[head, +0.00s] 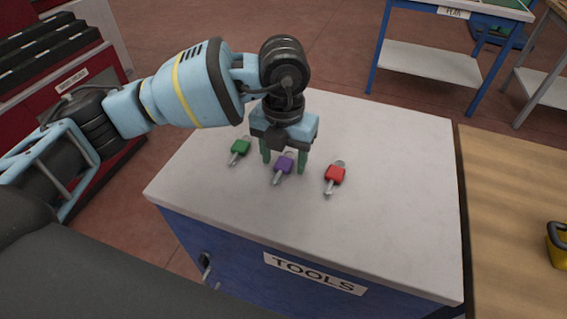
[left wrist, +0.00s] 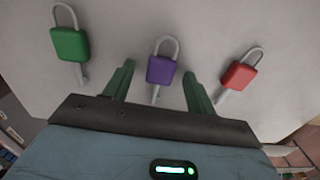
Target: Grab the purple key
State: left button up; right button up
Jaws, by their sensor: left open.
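The purple key (head: 284,165) lies on the white top of the tool cabinet, between a green key (head: 239,149) on its left and a red key (head: 335,175) on its right. My left gripper (head: 284,162) is above the cabinet top, its two green fingers apart on either side of the purple key. In the left wrist view the purple key (left wrist: 160,70) shows between the open fingertips (left wrist: 157,72), with its ring beyond them. I see no finger touching it. My right gripper is not in view.
The green key (left wrist: 69,45) and red key (left wrist: 238,75) lie close outside the fingers. The cabinet top (head: 400,220) is otherwise clear. A wooden table (head: 510,220) with a yellow object (head: 558,246) stands at the right.

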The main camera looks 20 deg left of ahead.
aim_at(286, 166)
pick_arm(q)
jog(key=c, duration=1)
jog(key=shift+c, duration=0.3)
jog(key=shift+r, duration=0.5)
jog(key=r, duration=0.2)
jog(key=shift+s+d+r, duration=0.3)
jog(key=s+d, duration=0.3)
jog(key=s, duration=0.1)
jog(key=s+d+r, duration=0.1)
jog(key=s+d, duration=0.2)
jog(key=s, duration=0.1)
jog(key=s+d, duration=0.2)
jog(key=s, duration=0.2)
jog(key=shift+s+d+r, duration=0.15)
jog(key=shift+d+r, duration=0.05)
jog(key=shift+d, duration=0.2)
